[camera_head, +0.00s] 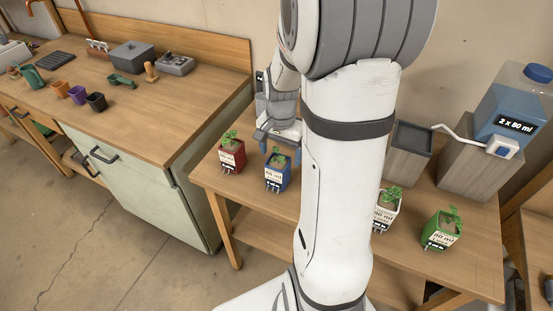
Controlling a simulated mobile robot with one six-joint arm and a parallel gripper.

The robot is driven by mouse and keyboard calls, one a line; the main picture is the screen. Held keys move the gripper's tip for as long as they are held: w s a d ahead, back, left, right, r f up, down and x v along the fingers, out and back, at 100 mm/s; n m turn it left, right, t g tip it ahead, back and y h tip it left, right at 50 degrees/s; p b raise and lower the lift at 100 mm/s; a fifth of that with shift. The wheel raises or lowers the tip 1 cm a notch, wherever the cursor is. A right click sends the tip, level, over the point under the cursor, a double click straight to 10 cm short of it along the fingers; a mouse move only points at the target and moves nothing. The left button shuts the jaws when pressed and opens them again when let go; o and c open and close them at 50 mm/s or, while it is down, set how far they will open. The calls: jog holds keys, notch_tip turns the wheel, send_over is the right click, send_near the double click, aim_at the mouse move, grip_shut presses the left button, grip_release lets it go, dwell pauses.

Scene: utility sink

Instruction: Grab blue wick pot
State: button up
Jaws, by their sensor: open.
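The blue wick pot (277,177) stands upright on the wooden table, with a small green plant in it and a white label on its front. My gripper (281,150) is open, pointing down just above and behind the blue pot, its fingers near the plant. I cannot tell whether the fingers touch the pot or plant. My white arm passes in front of the table's middle, just right of the blue pot.
A red pot (232,154) stands close on the left. A white pot (385,211) and a green pot (440,230) stand right of my arm. A grey-topped block (407,150) and a water tank (512,105) stand behind. A counter (130,125) with small cups is at left.

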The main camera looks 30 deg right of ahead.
aim_at(278, 161)
jog(key=f, duration=0.4)
jog(key=f+p, duration=0.1)
jog(key=f, duration=0.2)
jog(key=shift+w+a, duration=0.1)
jog(key=shift+a, duration=0.2)
jog(key=shift+r, duration=0.1)
jog(key=c, duration=1.2)
jog(key=shift+r, duration=0.1)
